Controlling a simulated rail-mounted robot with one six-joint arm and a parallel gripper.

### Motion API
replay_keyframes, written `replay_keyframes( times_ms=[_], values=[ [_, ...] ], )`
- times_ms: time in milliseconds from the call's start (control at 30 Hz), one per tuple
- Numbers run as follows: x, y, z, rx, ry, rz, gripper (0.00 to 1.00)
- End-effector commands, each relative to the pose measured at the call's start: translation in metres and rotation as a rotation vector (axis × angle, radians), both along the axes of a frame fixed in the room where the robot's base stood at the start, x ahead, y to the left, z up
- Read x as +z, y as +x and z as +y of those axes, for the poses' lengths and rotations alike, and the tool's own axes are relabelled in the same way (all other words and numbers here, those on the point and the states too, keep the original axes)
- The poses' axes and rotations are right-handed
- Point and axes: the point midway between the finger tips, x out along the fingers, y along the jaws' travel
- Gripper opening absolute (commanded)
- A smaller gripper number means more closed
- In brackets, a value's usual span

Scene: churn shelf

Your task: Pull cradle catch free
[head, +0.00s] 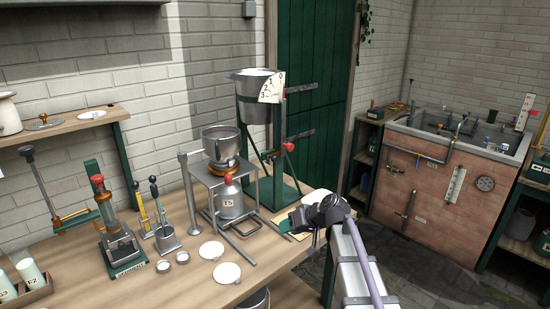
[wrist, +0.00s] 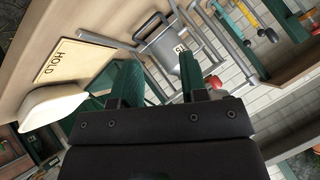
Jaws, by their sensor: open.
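A grey bucket (head: 256,97) hangs in a tall green stand (head: 243,145) at the back of the bench. A dark lever with a red knob (head: 288,146) sits at the stand's right side; it looks like the cradle catch, but no label confirms this. My gripper (head: 294,219) is at the bench's right edge, low and in front of the stand, well below the red knob and apart from it. In the wrist view, its two fingers (wrist: 157,85) are apart with nothing held between them. The catch cannot be surely picked out there.
A metal can (head: 230,204) with a red top stands under a frame holding a pot (head: 220,145). A HOLD card (wrist: 62,60) and a white object (wrist: 50,104) lie close to my gripper. White discs (head: 227,272) lie at the bench's front. A brick sink (head: 435,190) stands right.

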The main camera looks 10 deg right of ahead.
Motion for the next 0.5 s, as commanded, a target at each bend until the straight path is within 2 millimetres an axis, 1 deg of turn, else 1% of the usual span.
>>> replay_keyframes(
  times_ms=[33, 67, 100, 133, 167, 200, 300, 400, 500],
  values=[
    [0.028, 0.058, -0.008, 0.012, 0.083, -0.196, 0.45],
    [0.046, 0.084, -0.013, 0.011, 0.122, -0.329, 0.48],
    [0.069, 0.114, -0.021, -0.008, 0.151, -0.500, 0.52],
    [0.083, 0.132, -0.027, -0.028, 0.157, -0.614, 0.52],
    [0.095, 0.144, -0.032, -0.049, 0.149, -0.710, 0.52],
    [0.106, 0.154, -0.037, -0.076, 0.126, -0.810, 0.52],
    [0.117, 0.158, -0.046, -0.101, 0.034, -0.948, 0.52],
    [0.117, 0.158, -0.047, -0.082, -0.024, -0.988, 0.52],
    [0.117, 0.159, -0.046, -0.078, -0.027, -0.990, 0.52]
  ],
)
